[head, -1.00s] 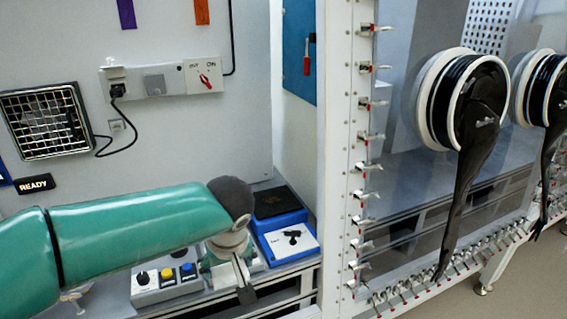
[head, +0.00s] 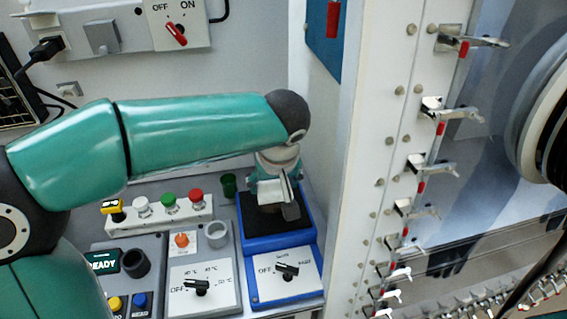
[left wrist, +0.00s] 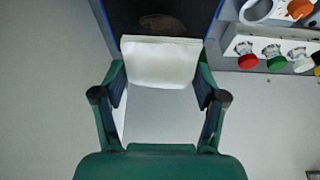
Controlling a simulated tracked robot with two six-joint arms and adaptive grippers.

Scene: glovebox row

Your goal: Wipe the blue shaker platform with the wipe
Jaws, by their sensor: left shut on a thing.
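The blue shaker platform (head: 272,242) stands at the lower middle of the head view, with a black top and a white front panel with a black knob. My left gripper (head: 280,203) is over its black top and hides part of it. In the left wrist view, the left gripper (left wrist: 160,98) is shut on the white wipe (left wrist: 160,62), which is folded between the fingers. Beyond the wipe, the black top (left wrist: 190,15) shows a brownish patch (left wrist: 162,22). I cannot tell whether the wipe touches the top. My right gripper is out of view.
Left of the shaker are a white-panelled unit (head: 200,285) with a knob, a grey ring (head: 216,234), a green cup (head: 229,184) and a strip of coloured buttons (head: 160,213). A white clamp-lined frame (head: 385,150) stands close on the right.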

